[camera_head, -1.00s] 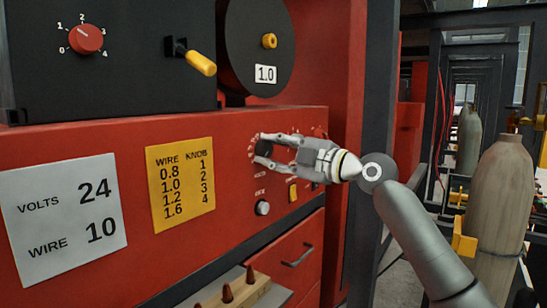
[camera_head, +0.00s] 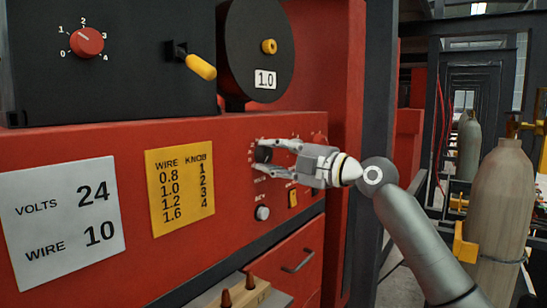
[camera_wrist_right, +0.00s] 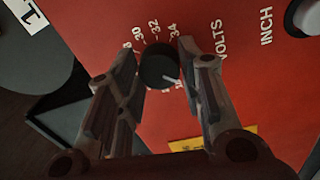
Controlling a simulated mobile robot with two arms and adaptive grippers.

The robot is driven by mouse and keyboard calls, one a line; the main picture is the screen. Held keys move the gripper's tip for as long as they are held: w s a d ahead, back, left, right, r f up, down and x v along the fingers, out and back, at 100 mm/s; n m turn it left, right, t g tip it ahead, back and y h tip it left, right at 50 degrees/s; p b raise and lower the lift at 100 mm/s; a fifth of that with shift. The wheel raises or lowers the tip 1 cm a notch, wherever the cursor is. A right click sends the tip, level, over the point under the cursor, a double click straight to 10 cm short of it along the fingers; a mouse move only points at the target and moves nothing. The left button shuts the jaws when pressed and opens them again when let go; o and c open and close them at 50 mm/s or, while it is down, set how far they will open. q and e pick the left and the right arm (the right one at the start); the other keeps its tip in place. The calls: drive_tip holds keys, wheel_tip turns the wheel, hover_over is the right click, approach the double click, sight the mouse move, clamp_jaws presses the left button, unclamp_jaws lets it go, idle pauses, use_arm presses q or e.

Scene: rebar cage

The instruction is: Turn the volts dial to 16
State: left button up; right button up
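The volts dial is a black round knob (camera_wrist_right: 158,66) with a white pointer line, on the red panel. In the wrist view the pointer aims to the lower right. Numbers 30, 32 and 34 read beside it; the number at the pointer is too small and partly covered. My right gripper (camera_wrist_right: 160,62) has one finger on each side of the knob. Its fingers stand apart around it; I cannot tell whether they touch it. In the head view this gripper (camera_head: 262,155) covers much of the dial. My left gripper is not in view.
A white card (camera_head: 62,220) reads volts 24, wire 10. A yellow wire chart (camera_head: 180,187), a grey button (camera_head: 262,213) and a yellow switch (camera_head: 293,199) are on the panel. Gas cylinders (camera_head: 499,200) stand at right.

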drive_tip(key=o, duration=0.3)
drive_tip(key=shift+o, duration=0.2)
drive_tip(key=v, duration=1.2)
